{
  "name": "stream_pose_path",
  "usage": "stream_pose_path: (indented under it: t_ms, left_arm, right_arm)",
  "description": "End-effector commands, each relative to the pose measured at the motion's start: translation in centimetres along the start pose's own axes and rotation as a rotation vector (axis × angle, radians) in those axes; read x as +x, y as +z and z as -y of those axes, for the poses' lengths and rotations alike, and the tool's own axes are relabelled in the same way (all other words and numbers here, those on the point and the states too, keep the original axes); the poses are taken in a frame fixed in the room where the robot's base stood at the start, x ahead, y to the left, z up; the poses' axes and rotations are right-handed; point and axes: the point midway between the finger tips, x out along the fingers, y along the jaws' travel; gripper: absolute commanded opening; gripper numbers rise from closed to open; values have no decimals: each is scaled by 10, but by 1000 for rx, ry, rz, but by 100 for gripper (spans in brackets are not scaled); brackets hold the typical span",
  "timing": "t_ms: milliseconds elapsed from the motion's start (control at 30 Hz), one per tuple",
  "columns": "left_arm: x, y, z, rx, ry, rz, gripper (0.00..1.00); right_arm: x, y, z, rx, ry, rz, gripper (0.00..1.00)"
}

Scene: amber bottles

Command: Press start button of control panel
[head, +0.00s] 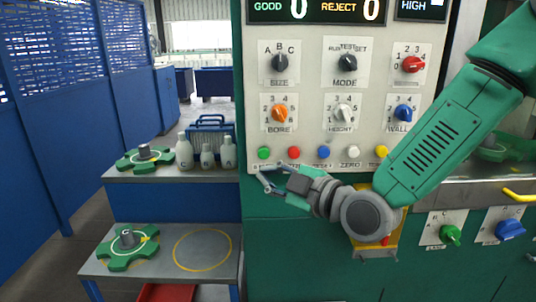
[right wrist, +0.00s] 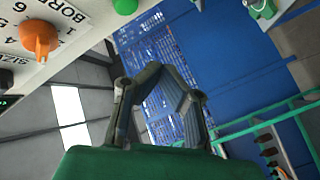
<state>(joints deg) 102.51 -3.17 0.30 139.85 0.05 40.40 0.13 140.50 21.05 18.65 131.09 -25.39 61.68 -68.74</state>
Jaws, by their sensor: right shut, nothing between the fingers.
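The control panel (head: 312,98) is a pale upright board with knobs and a row of small round buttons along its lower edge. The green button (head: 264,153) is at the left end of that row; its label below is partly hidden. It also shows at the top of the right wrist view (right wrist: 125,4). My right gripper (head: 264,176) is shut and empty just below the green button in the picture, pointing left. In the right wrist view its fingers (right wrist: 162,70) meet with nothing between them, apart from the button. My left gripper is out of view.
Beside the green one are red (head: 294,153), blue (head: 323,152), white and yellow buttons. An orange BORE knob (head: 280,113) sits above. A shelf (head: 165,174) at left holds grey bottles (head: 184,152) and a green gear-shaped piece (head: 144,157). A yellow-framed box (head: 377,247) is below my right arm.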

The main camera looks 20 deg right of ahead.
Motion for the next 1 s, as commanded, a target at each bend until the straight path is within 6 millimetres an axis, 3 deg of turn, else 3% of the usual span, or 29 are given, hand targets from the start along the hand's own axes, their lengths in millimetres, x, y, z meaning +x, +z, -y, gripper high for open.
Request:
stream_pose_path:
  t_ms: [200,467,1000]
  left_arm:
    - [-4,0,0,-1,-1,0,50]
    - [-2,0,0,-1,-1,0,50]
    - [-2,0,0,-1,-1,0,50]
  right_arm:
    - [22,18,-18,2,2,1,0]
    - [36,34,-32,6,3,-2,0]
    - [43,32,-31,0,-1,0,0]
